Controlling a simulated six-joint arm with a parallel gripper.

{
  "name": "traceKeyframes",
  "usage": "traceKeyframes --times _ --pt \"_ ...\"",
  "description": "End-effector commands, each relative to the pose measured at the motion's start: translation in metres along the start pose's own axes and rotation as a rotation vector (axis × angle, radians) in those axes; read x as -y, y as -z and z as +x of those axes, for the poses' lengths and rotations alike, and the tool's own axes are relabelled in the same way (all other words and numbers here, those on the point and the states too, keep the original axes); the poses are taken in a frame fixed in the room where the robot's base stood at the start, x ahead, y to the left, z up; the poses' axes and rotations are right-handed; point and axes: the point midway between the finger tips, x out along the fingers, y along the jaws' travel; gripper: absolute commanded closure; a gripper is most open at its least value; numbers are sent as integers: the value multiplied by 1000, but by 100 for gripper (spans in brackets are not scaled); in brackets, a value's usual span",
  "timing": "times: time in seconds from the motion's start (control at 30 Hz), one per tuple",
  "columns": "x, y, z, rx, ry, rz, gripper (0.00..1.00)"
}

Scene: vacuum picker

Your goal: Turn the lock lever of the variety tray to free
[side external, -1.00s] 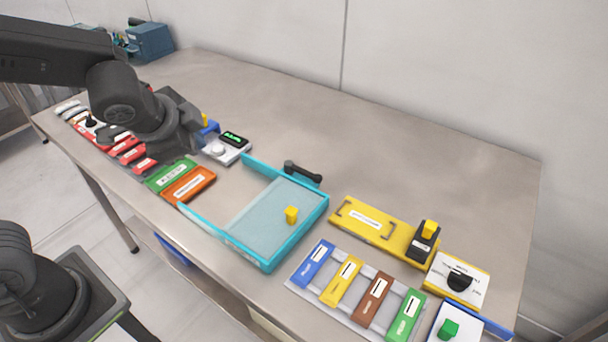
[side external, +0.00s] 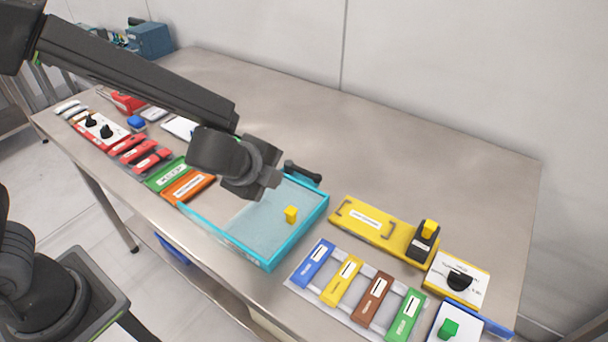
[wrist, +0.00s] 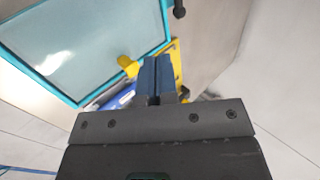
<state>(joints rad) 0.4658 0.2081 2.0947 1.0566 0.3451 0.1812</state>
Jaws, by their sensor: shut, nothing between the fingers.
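A teal-rimmed tray (side external: 318,216) with a pale sheet floor lies mid-table. It also shows at the upper left in the wrist view (wrist: 126,71). A black lever (side external: 303,172) with a rounded end is by the tray's far right side. A black ball end shows at the top of the wrist view (wrist: 179,12). My gripper (side external: 268,180) hangs over the tray's far left part, left of the lever and apart from it. Its blue fingers (wrist: 155,62) are shut and empty. I cannot read a label naming the variety tray.
To the right are a yellow plate (side external: 360,216) with handles, a panel with a black knob (side external: 459,280) and several coloured labelled blocks (side external: 371,300). Orange and green blocks (side external: 166,174) lie left. The table's back is clear.

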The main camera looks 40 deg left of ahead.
Motion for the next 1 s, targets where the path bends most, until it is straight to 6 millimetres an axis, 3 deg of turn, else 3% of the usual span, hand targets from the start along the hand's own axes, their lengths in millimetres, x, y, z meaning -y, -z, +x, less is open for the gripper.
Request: traceKeyframes --times 0.17,0.63,0.8,1.0 --pt "0 0 15 2 -3 0 100" --pt "-1 -1 104 2 -4 -2 100" --pt "16 -1 122 2 -1 -5 100" --pt "24 -1 130 0 -1 -3 100"
